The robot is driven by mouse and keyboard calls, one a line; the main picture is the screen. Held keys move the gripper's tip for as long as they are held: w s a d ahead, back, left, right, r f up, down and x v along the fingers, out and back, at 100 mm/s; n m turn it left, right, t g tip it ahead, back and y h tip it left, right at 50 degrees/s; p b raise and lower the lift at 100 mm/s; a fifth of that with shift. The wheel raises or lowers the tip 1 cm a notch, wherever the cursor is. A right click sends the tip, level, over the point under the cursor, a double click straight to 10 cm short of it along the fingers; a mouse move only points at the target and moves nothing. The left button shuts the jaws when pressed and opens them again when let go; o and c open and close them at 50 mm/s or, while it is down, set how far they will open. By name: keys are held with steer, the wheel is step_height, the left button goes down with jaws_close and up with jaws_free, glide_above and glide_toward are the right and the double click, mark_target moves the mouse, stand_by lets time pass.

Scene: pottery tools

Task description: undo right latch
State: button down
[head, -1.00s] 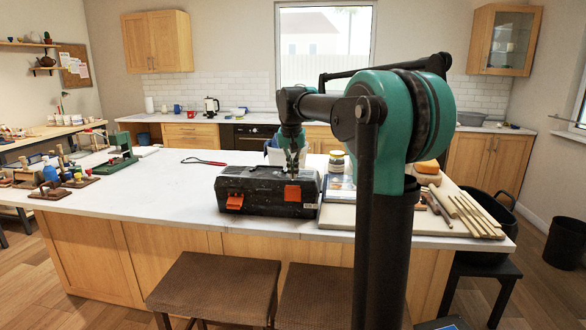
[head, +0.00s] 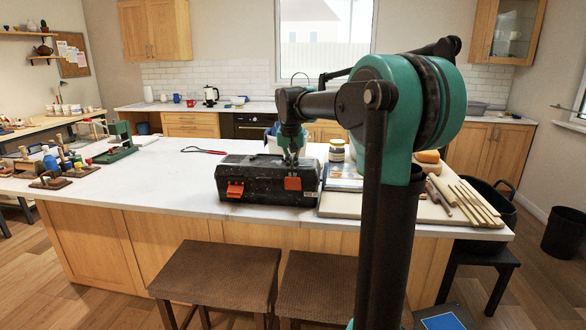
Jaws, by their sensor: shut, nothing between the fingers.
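A black toolbox (head: 261,176) sits on the white island worktop, with two orange latches on its front face. The right latch (head: 293,184) lies against the front near the right end. The left latch (head: 235,190) sits lower and seems to tilt outward. My gripper (head: 291,160) is shut and empty, pointing down over the toolbox's right part, just above the right latch. Whether its tips touch the lid or the latch I cannot tell at this size.
A board (head: 343,205) with books and a jar (head: 337,150) stands right of the toolbox, with wooden tools (head: 465,203) farther right. A red-handled tool (head: 204,151) lies behind left. Two stools (head: 220,270) stand in front.

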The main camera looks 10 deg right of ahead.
steer(key=shift+s+a+f, duration=0.6)
steer(key=shift+s+f, duration=0.45)
steer(key=shift+s, duration=0.85)
steer(key=v, duration=0.8)
steer(key=shift+r, duration=0.1)
steer(key=s+d+f+n, duration=0.1)
steer(key=s+d+f, duration=0.2)
steer(key=s+f, duration=0.9)
steer(key=s+d+f+n+t, duration=0.1)
steer(key=s+d+f+n, duration=0.1)
steer(key=s+f, duration=1.1)
step_height(320, 180, down, 6)
steer(key=shift+d+f+t+y, duration=0.25)
steer(key=shift+d+t+y, duration=0.05)
steer(key=shift+d+y, duration=0.1)
